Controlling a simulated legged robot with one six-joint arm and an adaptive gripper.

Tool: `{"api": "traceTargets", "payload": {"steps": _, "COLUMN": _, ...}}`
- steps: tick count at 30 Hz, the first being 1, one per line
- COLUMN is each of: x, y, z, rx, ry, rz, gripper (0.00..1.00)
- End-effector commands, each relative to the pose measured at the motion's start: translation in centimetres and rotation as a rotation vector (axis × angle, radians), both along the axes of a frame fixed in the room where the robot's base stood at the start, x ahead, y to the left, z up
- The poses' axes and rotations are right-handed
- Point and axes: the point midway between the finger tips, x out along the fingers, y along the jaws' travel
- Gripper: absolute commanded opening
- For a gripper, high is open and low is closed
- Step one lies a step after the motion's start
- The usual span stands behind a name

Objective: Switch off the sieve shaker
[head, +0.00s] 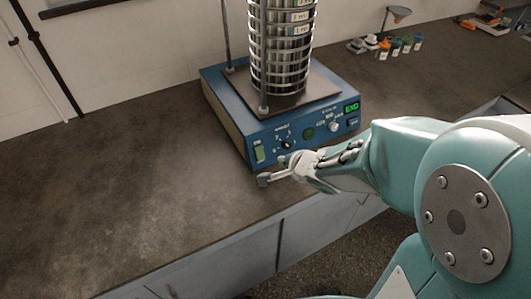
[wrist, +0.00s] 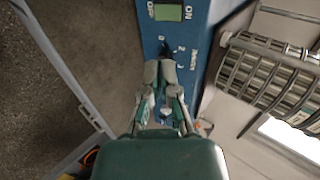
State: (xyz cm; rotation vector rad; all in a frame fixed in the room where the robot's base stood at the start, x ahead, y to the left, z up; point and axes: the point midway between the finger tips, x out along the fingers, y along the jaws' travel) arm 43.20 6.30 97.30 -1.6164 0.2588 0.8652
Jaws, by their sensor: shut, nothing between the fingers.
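The sieve shaker (head: 232,108) stands on the dark worktop, a blue box with a stack of metal sieves (head: 282,50) on top. Its front panel has a green switch (head: 260,153) at the left end, a dark dial (head: 287,143) beside it and a lit green display (head: 351,107) at the right. In the wrist view the green switch (wrist: 169,12) lies between ON and OFF labels; which way it is pressed I cannot tell. My gripper (head: 265,180) is shut and empty in front of the panel's lower left. In the wrist view my gripper (wrist: 160,72) overlaps the dial area, below the switch.
The worktop (head: 120,190) is clear to the left of the shaker. The worktop's front edge runs close below my gripper, with cabinets (head: 315,220) underneath.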

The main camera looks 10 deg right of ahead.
Motion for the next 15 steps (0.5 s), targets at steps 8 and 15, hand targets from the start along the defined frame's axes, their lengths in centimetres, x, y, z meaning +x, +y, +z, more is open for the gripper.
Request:
{"api": "traceTargets", "payload": {"steps": 8, "x": 0.0, "y": 0.3, "z": 0.0, "rx": -0.004, "ry": 0.0, "rz": 0.0, "gripper": 0.0}}
{"api": "traceTargets", "payload": {"steps": 15, "x": 1.2, "y": 0.8, "z": -1.3, "rx": -0.004, "ry": 0.005, "rz": 0.001, "gripper": 0.0}}
